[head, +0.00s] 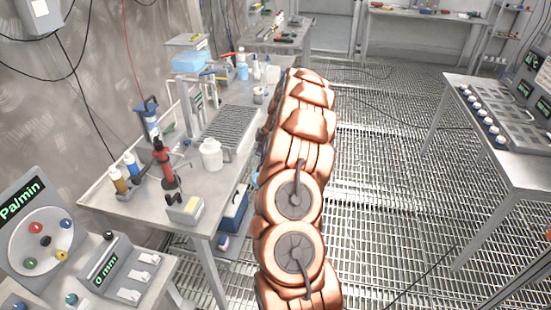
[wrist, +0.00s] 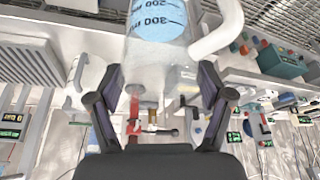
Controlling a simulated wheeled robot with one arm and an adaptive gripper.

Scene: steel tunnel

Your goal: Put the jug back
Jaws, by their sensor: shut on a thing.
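My gripper (wrist: 160,76) is shut on a clear measuring jug (wrist: 150,52) in the wrist view. The jug has a blue scale patch with numbers and a white handle on its right; its top part in the picture is cut off by the frame edge. The numbers and the room both appear upside down there. One finger is on each side of the jug. In the head view my arm hides the gripper and the held jug. A white jug-like container (head: 211,155) stands on the left bench (head: 190,190).
The left bench also holds a ribbed grey tray (head: 230,127), a red stand (head: 163,165), bottles (head: 118,180) and a small box (head: 187,209). A control panel (head: 38,235) is at lower left. A right-hand table (head: 515,170) carries consoles. Grated floor between is mostly open, with cables.

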